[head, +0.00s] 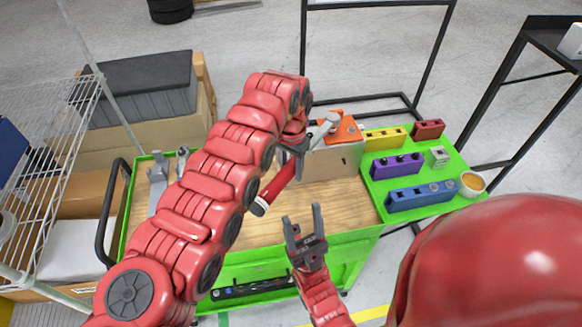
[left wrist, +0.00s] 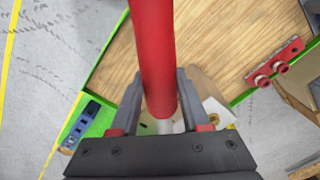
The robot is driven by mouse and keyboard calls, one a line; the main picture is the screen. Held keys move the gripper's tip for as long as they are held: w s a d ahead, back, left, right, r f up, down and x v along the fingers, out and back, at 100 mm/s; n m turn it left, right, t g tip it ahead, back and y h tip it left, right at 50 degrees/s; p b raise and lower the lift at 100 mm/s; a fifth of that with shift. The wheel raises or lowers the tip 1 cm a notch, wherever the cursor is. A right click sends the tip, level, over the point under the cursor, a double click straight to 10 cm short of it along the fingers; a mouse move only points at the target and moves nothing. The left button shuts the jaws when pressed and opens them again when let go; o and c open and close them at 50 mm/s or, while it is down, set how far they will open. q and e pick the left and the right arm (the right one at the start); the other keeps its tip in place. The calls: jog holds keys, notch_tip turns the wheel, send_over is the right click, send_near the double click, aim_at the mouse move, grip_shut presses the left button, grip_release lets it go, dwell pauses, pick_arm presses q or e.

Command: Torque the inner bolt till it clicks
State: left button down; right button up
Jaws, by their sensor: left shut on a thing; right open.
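My left gripper (head: 294,150) is shut on a torque wrench with a red handle (head: 277,188). In the left wrist view the red handle (left wrist: 155,55) runs up between the two fingers. The wrench's grey head (head: 327,124) is at the top of a pale fixture block (head: 338,163) with an orange part (head: 347,131) on it. Whether the head sits on a bolt cannot be told; the inner bolt is hidden behind the wrench and gripper. My right gripper (head: 305,237) is open and empty above the front edge of the bench, apart from the wrench.
The wooden bench top (head: 335,204) is clear in front of the fixture. On the green shelf at right stand yellow (head: 384,139), dark red (head: 428,129), purple (head: 396,165) and blue (head: 422,196) socket blocks, and a bowl (head: 472,184). Grey metal parts (head: 158,170) stand at the bench's left end.

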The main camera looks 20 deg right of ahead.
pick_arm(q)
jog(key=shift+b, duration=0.4)
jog(key=shift+w+f, duration=0.1)
jog(key=shift+w+a+m+b, duration=0.35)
jog(key=shift+w+b, duration=0.1)
jog(key=shift+b, duration=0.3)
jog(key=shift+w+a, duration=0.1)
jog(key=shift+w+r, duration=0.1)
jog(key=shift+r, duration=0.2)
dwell(0.4)
jog(key=shift+r, duration=0.8)
